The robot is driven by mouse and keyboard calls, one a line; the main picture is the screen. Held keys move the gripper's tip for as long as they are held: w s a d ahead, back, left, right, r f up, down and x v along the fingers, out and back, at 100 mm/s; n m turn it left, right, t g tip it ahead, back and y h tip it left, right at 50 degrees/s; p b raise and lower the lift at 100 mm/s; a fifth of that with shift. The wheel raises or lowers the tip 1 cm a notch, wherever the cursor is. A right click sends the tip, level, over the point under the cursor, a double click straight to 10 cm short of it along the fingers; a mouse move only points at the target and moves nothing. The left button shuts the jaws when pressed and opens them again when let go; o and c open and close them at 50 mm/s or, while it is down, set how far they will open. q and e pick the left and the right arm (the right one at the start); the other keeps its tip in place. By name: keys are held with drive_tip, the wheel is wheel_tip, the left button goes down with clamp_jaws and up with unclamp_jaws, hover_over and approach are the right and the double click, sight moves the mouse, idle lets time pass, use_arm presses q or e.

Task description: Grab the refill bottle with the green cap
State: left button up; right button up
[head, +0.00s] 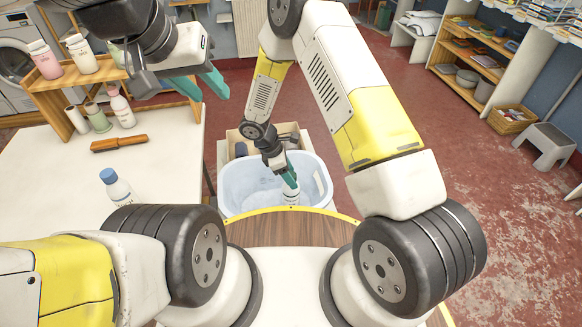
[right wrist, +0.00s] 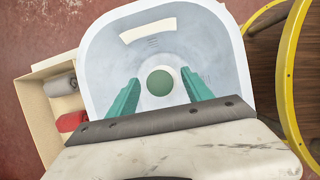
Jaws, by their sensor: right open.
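A white bottle (head: 291,196) stands in the pale blue tub (head: 232,178) in the head view; my right gripper hides its top there. In the right wrist view its round green cap (right wrist: 160,83) shows from above, between the two teal fingers. My right gripper (right wrist: 160,92) is open, with a gap on each side of the cap; it also shows in the head view (head: 290,174), reaching down into the tub. My left gripper (head: 203,85) is open and empty, above the right edge of the white table.
The white table (head: 60,200) holds a blue-capped bottle (head: 118,187), a brown-handled tool (head: 119,143) and several bottles by a wooden rack (head: 80,75). A cardboard box (right wrist: 40,110) adjoins the tub (right wrist: 105,60).

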drive_tip(key=shift+d+f, duration=0.2)
drive_tip(key=shift+f, duration=0.25)
clamp_jaws()
